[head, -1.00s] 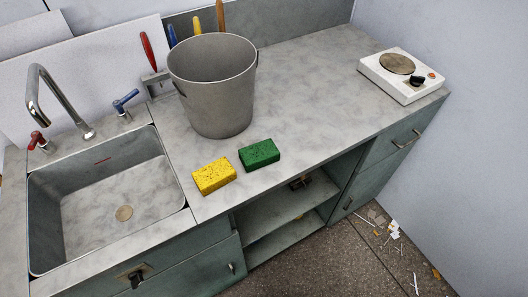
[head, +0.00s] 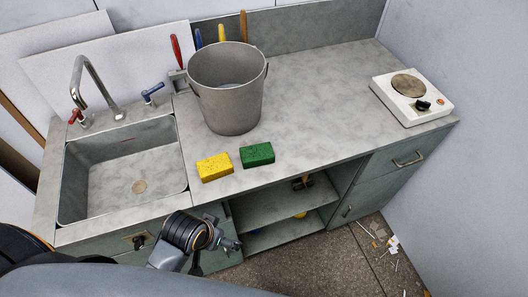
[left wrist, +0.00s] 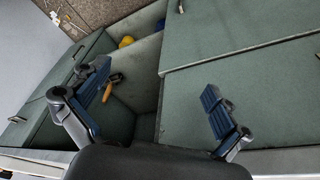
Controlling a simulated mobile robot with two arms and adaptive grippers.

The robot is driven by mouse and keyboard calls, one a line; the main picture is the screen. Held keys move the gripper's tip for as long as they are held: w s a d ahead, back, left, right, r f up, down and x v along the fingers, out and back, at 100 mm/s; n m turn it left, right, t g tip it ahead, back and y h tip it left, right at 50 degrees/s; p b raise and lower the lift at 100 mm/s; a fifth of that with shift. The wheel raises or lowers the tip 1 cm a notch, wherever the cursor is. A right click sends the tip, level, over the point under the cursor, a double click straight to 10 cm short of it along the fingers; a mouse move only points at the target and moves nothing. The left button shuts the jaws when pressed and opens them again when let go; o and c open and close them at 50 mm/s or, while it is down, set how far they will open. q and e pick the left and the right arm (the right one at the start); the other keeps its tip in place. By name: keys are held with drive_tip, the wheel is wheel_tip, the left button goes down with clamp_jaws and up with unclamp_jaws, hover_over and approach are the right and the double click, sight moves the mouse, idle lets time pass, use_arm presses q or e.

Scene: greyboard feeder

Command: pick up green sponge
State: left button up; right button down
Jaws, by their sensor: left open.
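The green sponge (head: 257,154) lies flat on the grey countertop (head: 310,110), near its front edge. A yellow sponge (head: 215,167) lies just to its left, with a small gap between them. My left gripper (head: 230,243) is below and in front of the counter edge, apart from both sponges. In the left wrist view the left gripper (left wrist: 160,92) is open and empty, with its two fingers spread before the cabinet fronts. Neither sponge shows in the left wrist view. My right gripper is not in view.
A grey metal bucket (head: 228,100) stands behind the sponges. A sink (head: 125,170) with a faucet (head: 88,85) is at the left. A white hot plate (head: 411,97) sits at the right end. The counter between bucket and hot plate is clear. Open shelves (head: 285,230) lie below.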

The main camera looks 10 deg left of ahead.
use_arm(q)
wheel_tip(320, 180, up, 9)
drive_tip(key=d+p, duration=0.1)
drive_tip(key=d, duration=0.1)
drive_tip(key=w+d+r+g+h, duration=0.1)
drive_tip(key=w+d+r+h, duration=0.2)
drive_tip(key=w+d, duration=0.8)
drive_tip(key=w+a+r+n+g+y, duration=0.2)
drive_tip(key=w+a+r+n+y, duration=0.2)
drive_tip(key=w+a+r+n, duration=0.65)
drive_tip(key=m+p, duration=0.1)
drive_tip(key=m, duration=0.2)
hover_over(255, 146)
wheel_tip(255, 146, down, 6)
drive_tip(key=shift+s+a+f, duration=0.1)
drive_tip(key=shift+s+f, duration=0.05)
drive_tip(key=shift+f+p, duration=0.7)
drive_tip(key=shift+f, duration=2)
drive_tip(key=c, duration=0.7)
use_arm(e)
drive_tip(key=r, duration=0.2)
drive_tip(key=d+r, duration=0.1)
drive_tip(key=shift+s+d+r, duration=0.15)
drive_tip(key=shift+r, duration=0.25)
